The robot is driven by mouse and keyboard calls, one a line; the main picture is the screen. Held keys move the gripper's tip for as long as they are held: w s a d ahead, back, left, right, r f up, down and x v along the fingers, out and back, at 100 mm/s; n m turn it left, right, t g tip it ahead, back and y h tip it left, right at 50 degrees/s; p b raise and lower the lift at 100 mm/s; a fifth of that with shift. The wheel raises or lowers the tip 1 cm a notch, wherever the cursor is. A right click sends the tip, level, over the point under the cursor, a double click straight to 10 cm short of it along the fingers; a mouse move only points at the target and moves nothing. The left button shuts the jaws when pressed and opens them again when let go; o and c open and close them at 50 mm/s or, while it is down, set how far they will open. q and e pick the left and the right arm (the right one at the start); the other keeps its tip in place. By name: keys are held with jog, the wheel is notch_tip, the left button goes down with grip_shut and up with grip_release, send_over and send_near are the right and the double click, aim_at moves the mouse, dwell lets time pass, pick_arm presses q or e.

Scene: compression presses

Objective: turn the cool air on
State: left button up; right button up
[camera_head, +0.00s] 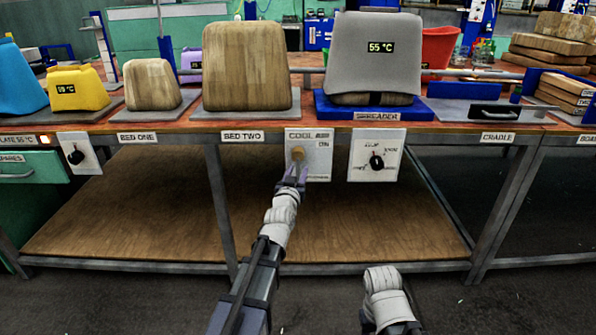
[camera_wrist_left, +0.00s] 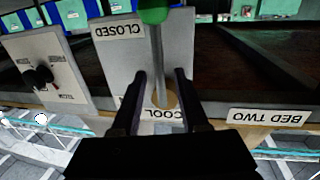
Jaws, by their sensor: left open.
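The cool air panel (camera_head: 318,165) is a light plate on the bench front, labelled COOL AIR, ON and CLOSED. It has a brass pivot disc (camera_head: 298,153). In the left wrist view, which is upside down, a grey lever rod (camera_wrist_left: 156,50) runs from the disc (camera_wrist_left: 165,100) to a green knob (camera_wrist_left: 154,10) beside the CLOSED label (camera_wrist_left: 119,31). My left gripper (camera_head: 293,172) is in front of the panel. Its open fingers (camera_wrist_left: 161,74) stand on either side of the rod, with gaps showing. It partly hides the lever in the head view. My right gripper is out of view.
A rotary dial plate (camera_head: 388,165) is right of the panel, another dial (camera_head: 75,155) far left. Above, the bench carries a wooden block (camera_head: 245,65) and a grey form (camera_head: 373,50) reading 55 °C. A low wooden shelf (camera_head: 150,225) lies beneath, clear.

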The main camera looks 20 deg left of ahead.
pick_arm(q)
jog(key=shift+w, duration=0.8)
jog(key=shift+c, duration=0.2)
grip_shut()
dwell(0.6)
